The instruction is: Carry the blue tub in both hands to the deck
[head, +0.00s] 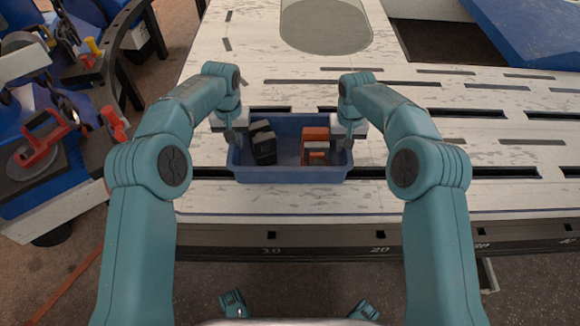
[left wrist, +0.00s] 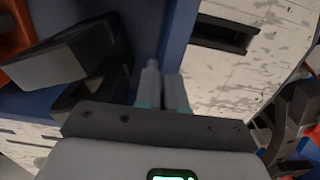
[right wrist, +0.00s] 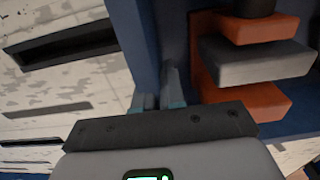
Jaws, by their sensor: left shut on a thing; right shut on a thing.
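The blue tub (head: 291,175) is over the slotted bench top, near its front edge, and looks level. I cannot tell whether it rests on the bench or hangs just above it. It holds dark blocks (head: 263,146) on the left and orange and grey blocks (head: 316,142) on the right. My left gripper (head: 232,136) is shut on the tub's left wall, which also shows in the left wrist view (left wrist: 179,35). My right gripper (head: 347,136) is shut on the right wall, which also shows in the right wrist view (right wrist: 137,35). No surface is labelled as the deck.
A grey-green rounded patch (head: 325,25) lies on the bench top (head: 290,75) behind the tub, with clear slotted surface between. A dark opening (head: 445,42) and a blue panel (head: 530,28) are at the back right. A cart with red-handled tools (head: 40,146) stands at left.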

